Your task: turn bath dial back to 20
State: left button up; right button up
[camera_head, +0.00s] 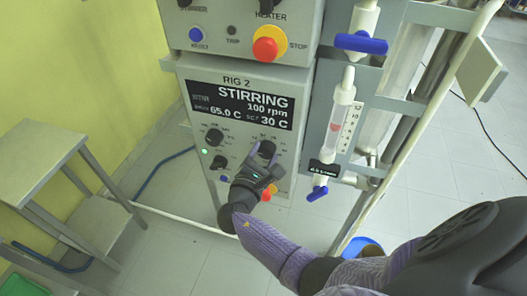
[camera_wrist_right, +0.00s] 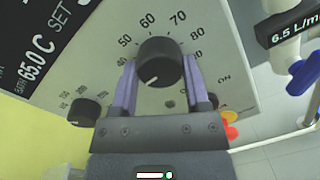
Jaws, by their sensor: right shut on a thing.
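The bath dial (camera_head: 266,148) is a black round knob on the front panel of the grey RIG 2 box. In the right wrist view the dial (camera_wrist_right: 160,60) has a scale with 50, 60, 70 and higher numbers around it. Its white pointer mark points to the lower left; the lower numbers are hidden. My right gripper (camera_head: 261,161) is shut on the dial, one purple finger on each side in the wrist view (camera_wrist_right: 160,78). The display (camera_head: 240,104) reads STIRRING, 100 rpm, bath 65.0 C, set 30 C. My left gripper is out of view.
Smaller black knobs (camera_head: 214,136) sit left of the dial. A red and yellow stop button (camera_head: 269,43) is on the unit above. A flow meter (camera_head: 342,112) with blue valve handles stands at the right. A grey step stool (camera_head: 40,165) is at the left.

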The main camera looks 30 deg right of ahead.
jog(key=n+p, duration=0.1)
jog(key=n, duration=0.2)
jog(key=shift+n, duration=0.4)
jog(key=n+p, duration=0.1)
jog(key=n, duration=0.3)
jog(key=shift+s, duration=0.1)
jog(key=shift+f+n, duration=0.1)
jog(key=shift+n, duration=0.3)
jog(key=o, duration=1.2)
jog(key=shift+o, duration=0.4)
